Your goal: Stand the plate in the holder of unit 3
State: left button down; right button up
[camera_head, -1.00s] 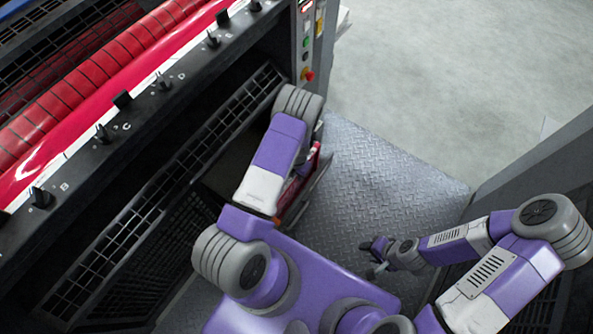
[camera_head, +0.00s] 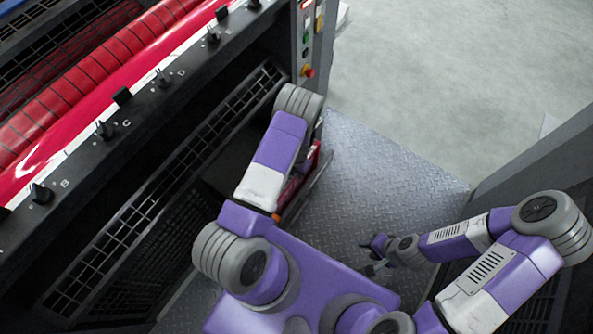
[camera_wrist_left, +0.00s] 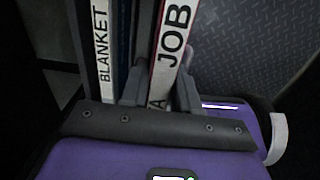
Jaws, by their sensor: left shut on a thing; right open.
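In the left wrist view, a narrow upright edge strip lettered "JOB" and "A" (camera_wrist_left: 172,45), white with red borders, stands between the fingers of my left gripper (camera_wrist_left: 160,92). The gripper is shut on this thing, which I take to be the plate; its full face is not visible. A similar strip lettered "BLANKET" (camera_wrist_left: 104,55) stands just left of the fingers. In the head view, my left arm hides its gripper; red and grey upright pieces (camera_head: 315,185) show beside it. My right gripper (camera_head: 371,256) is open and empty above the floor plate. Unit 3's holder cannot be identified.
The press with red rollers (camera_head: 75,100) and a row of black knobs fills the left. Its black grille guard (camera_head: 150,205) slopes beside my left arm. The tread-plate floor (camera_head: 395,180) is clear ahead. A dark cabinet (camera_head: 540,155) stands at right.

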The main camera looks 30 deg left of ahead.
pick_arm(q)
jog(key=c, duration=0.8)
grip_release()
jog(key=shift+o, duration=0.2)
jog(key=shift+r+p, duration=1.6)
jog(key=shift+r, duration=2.15)
notch_tip(320, 180, up, 5)
jog(key=p, duration=0.4)
